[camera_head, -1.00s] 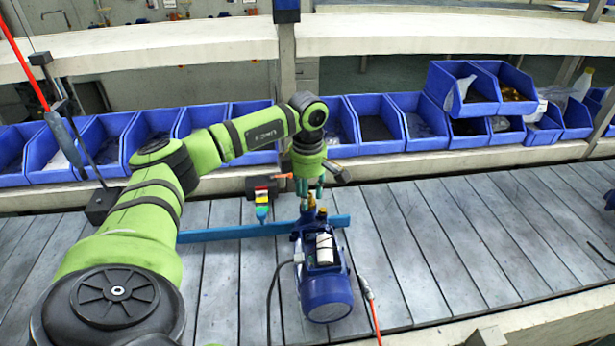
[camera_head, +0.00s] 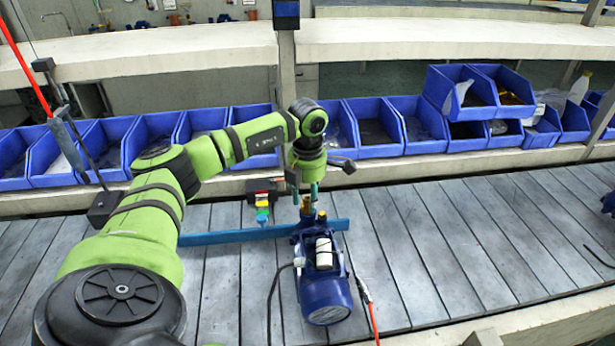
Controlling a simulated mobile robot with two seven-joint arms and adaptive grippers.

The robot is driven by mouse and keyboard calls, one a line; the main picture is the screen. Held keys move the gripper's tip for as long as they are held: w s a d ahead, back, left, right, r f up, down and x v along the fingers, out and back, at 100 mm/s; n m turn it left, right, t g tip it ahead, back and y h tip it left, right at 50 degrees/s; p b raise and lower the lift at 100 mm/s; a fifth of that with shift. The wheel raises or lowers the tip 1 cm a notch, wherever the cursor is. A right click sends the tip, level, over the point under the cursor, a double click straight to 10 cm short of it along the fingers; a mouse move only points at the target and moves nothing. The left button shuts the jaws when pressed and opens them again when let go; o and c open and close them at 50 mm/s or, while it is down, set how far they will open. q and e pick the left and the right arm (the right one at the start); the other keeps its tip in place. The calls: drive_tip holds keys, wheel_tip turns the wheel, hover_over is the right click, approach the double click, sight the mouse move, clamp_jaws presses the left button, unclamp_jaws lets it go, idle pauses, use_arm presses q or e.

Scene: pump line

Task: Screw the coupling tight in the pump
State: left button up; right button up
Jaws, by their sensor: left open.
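The blue pump (camera_head: 324,290) stands on the grey slatted line, a little right of the picture's middle, with a white cylinder on its top. The brass coupling (camera_head: 308,208) shows at the pump's far end, just below my left gripper (camera_head: 306,196). The left gripper points down over the coupling with its fingers apart. I cannot tell whether the fingers touch the coupling, and the fingertips are small here. My right gripper is not in the picture.
A blue bar (camera_head: 232,235) lies across the line behind the pump. A small stack light (camera_head: 262,212) stands left of the gripper. A row of blue bins (camera_head: 376,127) lines the shelf behind.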

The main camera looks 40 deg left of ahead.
use_arm(q)
drive_tip(key=n, duration=0.2)
drive_tip(key=shift+n+p, duration=0.4)
drive_tip(key=shift+n, duration=0.4)
drive_tip(key=shift+n+p, duration=0.3)
drive_tip(key=shift+n, duration=1.5)
